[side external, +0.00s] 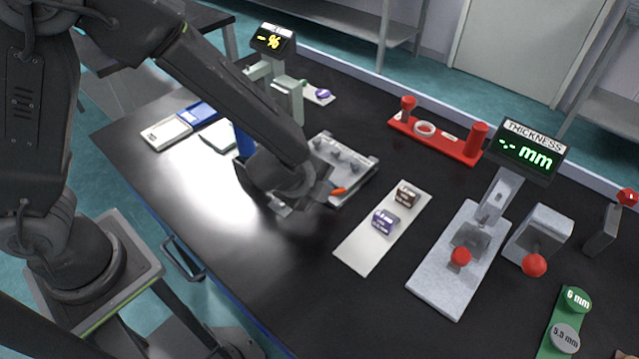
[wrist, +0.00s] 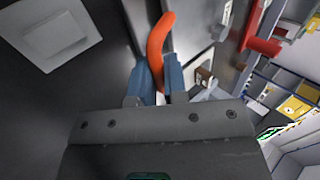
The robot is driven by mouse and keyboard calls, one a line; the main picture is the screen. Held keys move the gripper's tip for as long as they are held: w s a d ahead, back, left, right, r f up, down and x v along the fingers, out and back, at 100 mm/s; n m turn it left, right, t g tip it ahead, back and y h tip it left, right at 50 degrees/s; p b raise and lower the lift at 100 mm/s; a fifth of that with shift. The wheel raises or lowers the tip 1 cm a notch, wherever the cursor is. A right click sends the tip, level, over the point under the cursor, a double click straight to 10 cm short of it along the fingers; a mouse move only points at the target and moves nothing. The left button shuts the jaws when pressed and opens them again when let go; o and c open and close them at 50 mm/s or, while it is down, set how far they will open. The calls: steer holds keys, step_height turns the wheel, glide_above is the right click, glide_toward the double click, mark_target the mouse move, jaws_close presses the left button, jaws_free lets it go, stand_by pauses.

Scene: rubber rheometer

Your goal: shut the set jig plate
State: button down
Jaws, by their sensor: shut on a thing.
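The set jig (side external: 368,172) is a light grey plate with several knobs, lying on the dark bench near its middle. A curved orange handle (side external: 338,191) shows at its near edge. My gripper (side external: 322,193) is low beside that edge, mostly hidden by my own wrist. In the wrist view the orange handle (wrist: 156,48) stands between my blue fingertips (wrist: 160,76), and they are shut on it. My arm hides the near left part of the jig, so I cannot tell the plate's exact tilt.
A white strip with a brown block (side external: 406,194) and a purple block (side external: 385,221) lies just right of the jig. The thickness gauge (side external: 445,275) stands further right. A red rack (side external: 435,141) is behind. The bench's front left is clear.

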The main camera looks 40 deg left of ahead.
steer(key=shift+s+f+g, duration=0.4)
steer(key=shift+s+f, duration=0.6)
steer(key=shift+f, duration=0.05)
steer(key=c, duration=1.2)
jaws_free()
steer(key=shift+o, duration=0.2)
steer(key=shift+r, duration=0.1)
steer(key=v, duration=1.3)
steer(key=shift+r, duration=0.5)
steer(key=s+a+r+n+g, duration=0.1)
steer(key=s+a+r+n, duration=0.8)
steer(key=n, duration=0.9)
steer(key=a+r, duration=0.1)
steer(key=a, duration=0.2)
steer(key=shift+a+r, duration=0.25)
steer(key=shift+r, duration=0.1)
